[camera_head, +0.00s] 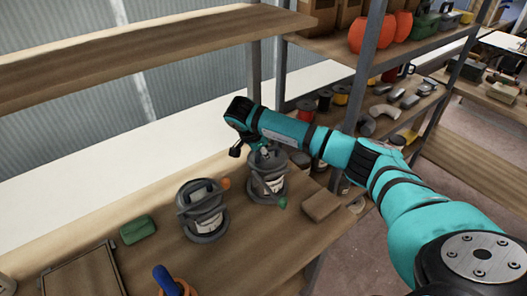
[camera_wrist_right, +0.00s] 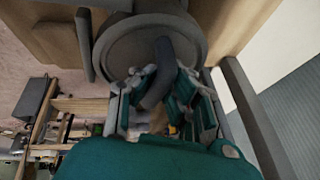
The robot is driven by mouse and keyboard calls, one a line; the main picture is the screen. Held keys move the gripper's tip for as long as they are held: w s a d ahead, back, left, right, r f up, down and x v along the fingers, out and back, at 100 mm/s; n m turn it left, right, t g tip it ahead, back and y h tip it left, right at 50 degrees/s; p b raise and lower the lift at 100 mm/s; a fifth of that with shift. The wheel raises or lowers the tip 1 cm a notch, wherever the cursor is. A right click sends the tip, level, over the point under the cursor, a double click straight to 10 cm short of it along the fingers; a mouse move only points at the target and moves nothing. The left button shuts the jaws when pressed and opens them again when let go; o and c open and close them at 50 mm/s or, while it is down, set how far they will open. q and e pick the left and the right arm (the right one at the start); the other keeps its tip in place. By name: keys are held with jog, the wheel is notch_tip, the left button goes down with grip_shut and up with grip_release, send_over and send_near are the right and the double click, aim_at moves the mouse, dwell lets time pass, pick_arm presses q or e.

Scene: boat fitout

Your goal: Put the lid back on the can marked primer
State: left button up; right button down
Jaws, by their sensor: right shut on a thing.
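Two grey cans with pale labels stand on the wooden bench. One can (camera_head: 203,222) is left of centre, and the other can (camera_head: 268,186) is farther back to its right. The label words are too small to read. My right gripper (camera_head: 264,152) is at the top of the back can. In the right wrist view my gripper (camera_wrist_right: 158,95) is shut on a dark grey curved piece (camera_wrist_right: 160,65), which stands against a round grey face (camera_wrist_right: 130,45). I cannot tell whether this is a lid and its handle, or whether it rests on the can. My left gripper is out of view.
A green block (camera_head: 138,230), a wooden block (camera_head: 320,206), an orange ball (camera_head: 225,183) and a green ball (camera_head: 282,202) lie around the cans. A blue-handled tool (camera_head: 165,278) is at the front. A shelf post (camera_head: 367,60) rises behind my right arm.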

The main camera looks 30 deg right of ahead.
jog(key=shift+f, duration=0.15)
jog(key=c, duration=0.8)
grip_release()
jog(key=shift+c, duration=0.2)
jog(key=shift+r+p, duration=2.15)
jog(key=shift+r, duration=1.4)
jog(key=shift+f, duration=0.1)
